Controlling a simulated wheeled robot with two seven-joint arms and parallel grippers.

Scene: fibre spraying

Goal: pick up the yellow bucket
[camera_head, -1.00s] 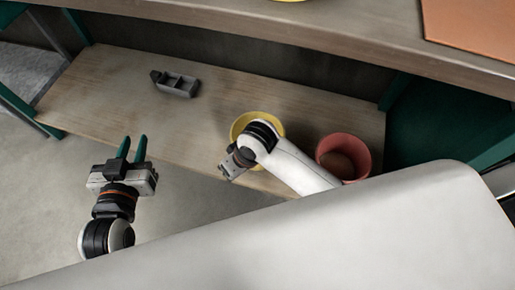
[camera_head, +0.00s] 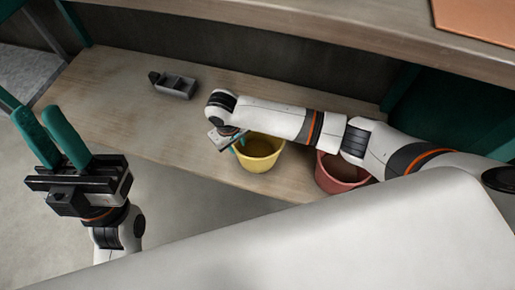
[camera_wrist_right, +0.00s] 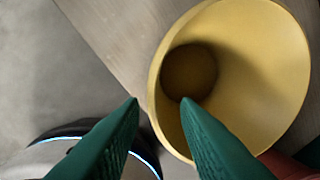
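The yellow bucket (camera_head: 260,155) stands upright on the wooden lower shelf, near its front edge. Its open mouth fills the right of the right wrist view (camera_wrist_right: 245,75). My right gripper (camera_head: 237,147) is at the bucket's left side. In the right wrist view the gripper (camera_wrist_right: 160,100) is open, with one fingertip over the bucket's mouth and the other outside the left rim. I cannot tell whether either finger touches the bucket. My left gripper (camera_head: 35,109) is open and empty, raised at the far left, away from the bucket.
A red bucket (camera_head: 338,178) stands just right of the yellow one, partly hidden by my right arm. A grey tool holder (camera_head: 176,87) sits further back left on the shelf (camera_head: 110,85). A worktop (camera_head: 330,30) overhangs the back. Open floor lies in front.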

